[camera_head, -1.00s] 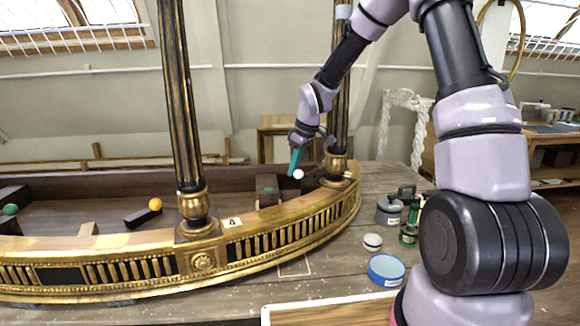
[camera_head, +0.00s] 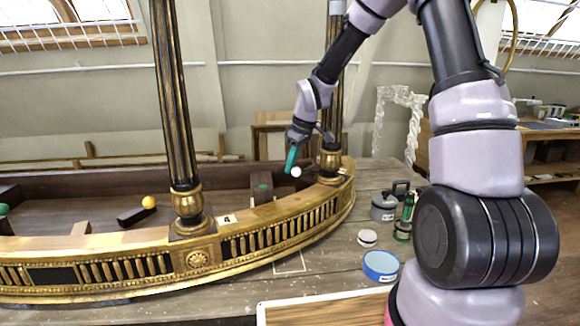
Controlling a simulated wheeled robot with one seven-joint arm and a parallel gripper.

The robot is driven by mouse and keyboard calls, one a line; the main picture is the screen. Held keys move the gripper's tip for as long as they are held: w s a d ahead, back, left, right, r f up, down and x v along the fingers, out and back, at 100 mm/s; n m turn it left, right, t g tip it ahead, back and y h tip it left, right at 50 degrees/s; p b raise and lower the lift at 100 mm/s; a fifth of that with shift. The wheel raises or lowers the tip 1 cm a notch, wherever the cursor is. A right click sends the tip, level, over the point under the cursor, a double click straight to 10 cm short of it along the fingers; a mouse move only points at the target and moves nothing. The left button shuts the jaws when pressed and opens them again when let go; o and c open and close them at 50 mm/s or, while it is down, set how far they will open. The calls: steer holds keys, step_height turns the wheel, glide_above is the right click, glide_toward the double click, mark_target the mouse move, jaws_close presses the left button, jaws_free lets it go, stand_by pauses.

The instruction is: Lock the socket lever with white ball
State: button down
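The lever's white ball (camera_head: 296,172) shows inside the gilt console (camera_head: 262,240), behind its front rail and left of the right-hand column. My gripper (camera_head: 291,160) reaches down from above with its teal fingers right at the ball's upper left. The fingers look to be touching or very close to the ball; the gap between them cannot be made out. The lever's arm and socket are mostly hidden by the rail and dark block. Other levers carry a yellow ball (camera_head: 149,202) and a green ball (camera_head: 3,209) further left.
Gilt columns (camera_head: 178,110) rise from the rail on both sides of the opening. On the workbench to the right are a blue-rimmed round tin (camera_head: 381,266), a small white-topped tin (camera_head: 367,238), a grey canister (camera_head: 384,208) and green bottles (camera_head: 405,222).

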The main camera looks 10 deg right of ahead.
steer(key=v, duration=1)
steer(key=shift+r, duration=0.25)
steer(key=shift+s, duration=0.1)
steer(key=s+d+r+m+t, duration=0.1)
steer(key=s+d+r+m, duration=0.2)
steer(key=s, duration=0.5)
steer(key=s+d+r+m+t, duration=0.2)
steer(key=s+d+r+m, duration=0.2)
steer(key=s, duration=0.5)
steer(key=s+d+r+m+t, duration=0.2)
steer(key=s+d+r+m, duration=0.1)
steer(key=s+r+m, duration=0.3)
steer(key=shift+s+d+r+m+h, duration=0.2)
steer(key=shift+s+r+m+h, duration=0.2)
steer(key=shift+s+m, duration=0.55)
steer(key=shift+s+n, duration=0.25)
